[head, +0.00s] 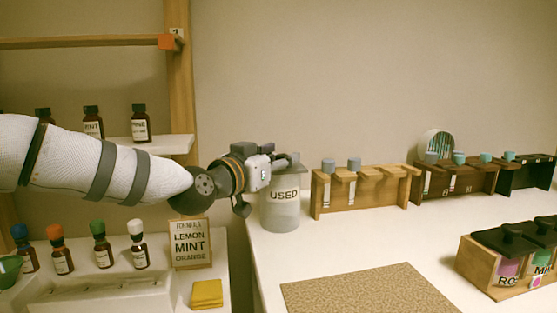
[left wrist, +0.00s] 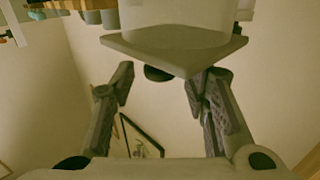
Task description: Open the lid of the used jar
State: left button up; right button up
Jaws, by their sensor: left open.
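The used jar (head: 281,214) is a grey, see-through jar labelled "USED". It stands upright on the white counter near its left edge. My left gripper (head: 272,165) is beside the jar's top in the head view and partly hides it. In the left wrist view, the jar's lid (left wrist: 190,58) is a flat grey plate with a small dark knob (left wrist: 158,74). The open fingers of my left gripper (left wrist: 170,78) stand on either side of the knob, apart from it. The picture there appears upside down. My right gripper is not in view.
A wooden rack (head: 366,190) with grey-capped vials stands right of the jar, with dark racks beyond. A brown mat (head: 368,290) lies in front. At left are capped bottles (head: 101,248), a recipe sign (head: 190,243) and yellow notes (head: 206,294). The counter before the jar is clear.

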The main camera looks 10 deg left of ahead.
pick_arm(q)
grip_shut()
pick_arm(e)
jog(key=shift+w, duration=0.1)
pick_arm(q)
jog(key=shift+r, duration=0.15)
